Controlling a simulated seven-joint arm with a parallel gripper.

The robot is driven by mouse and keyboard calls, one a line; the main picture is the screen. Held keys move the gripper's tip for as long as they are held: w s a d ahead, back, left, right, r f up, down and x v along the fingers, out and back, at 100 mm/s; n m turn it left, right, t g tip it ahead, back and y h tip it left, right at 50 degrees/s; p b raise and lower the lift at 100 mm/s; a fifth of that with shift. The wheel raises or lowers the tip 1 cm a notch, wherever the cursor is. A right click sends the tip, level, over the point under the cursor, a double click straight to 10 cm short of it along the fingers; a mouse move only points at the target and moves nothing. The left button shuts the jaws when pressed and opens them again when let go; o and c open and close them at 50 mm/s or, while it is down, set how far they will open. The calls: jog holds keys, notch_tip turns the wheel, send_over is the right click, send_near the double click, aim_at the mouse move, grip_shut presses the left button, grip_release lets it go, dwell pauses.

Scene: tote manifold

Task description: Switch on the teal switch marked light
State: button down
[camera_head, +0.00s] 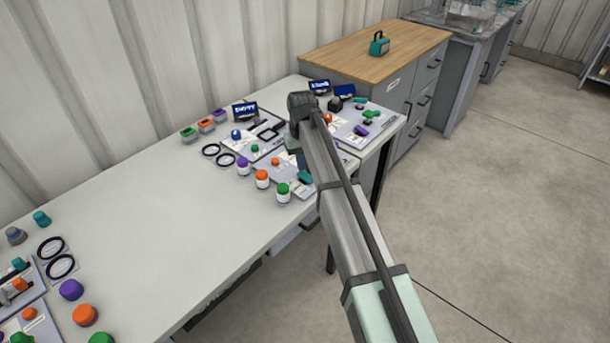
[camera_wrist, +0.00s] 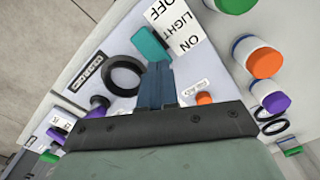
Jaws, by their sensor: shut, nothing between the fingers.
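The teal switch (camera_wrist: 150,43) is a small block beside a white label (camera_wrist: 179,24) reading OFF, LIGHT and ON. It shows in the upper middle of the wrist view. In the head view it appears as a small teal block (camera_head: 305,177) near the bench's front edge. My gripper (camera_wrist: 158,68) is shut and empty, its dark blue fingers pointing at the switch. The fingertips meet the switch's lower edge in the wrist view; I cannot tell whether they touch it. I cannot tell if the switch stands at OFF or ON. In the head view my arm partly hides the fingers.
A black ring (camera_wrist: 125,75) lies left of the fingers and an orange button (camera_wrist: 204,99) right of them. Capped jars, one orange (camera_wrist: 262,62) and one purple (camera_wrist: 276,102), stand at the right. More panels crowd the bench (camera_head: 170,190), whose middle is clear.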

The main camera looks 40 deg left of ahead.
jog(key=shift+f, duration=1.05)
dwell(0.9)
jog(key=shift+r, duration=0.1)
jog(key=shift+r, duration=3.45)
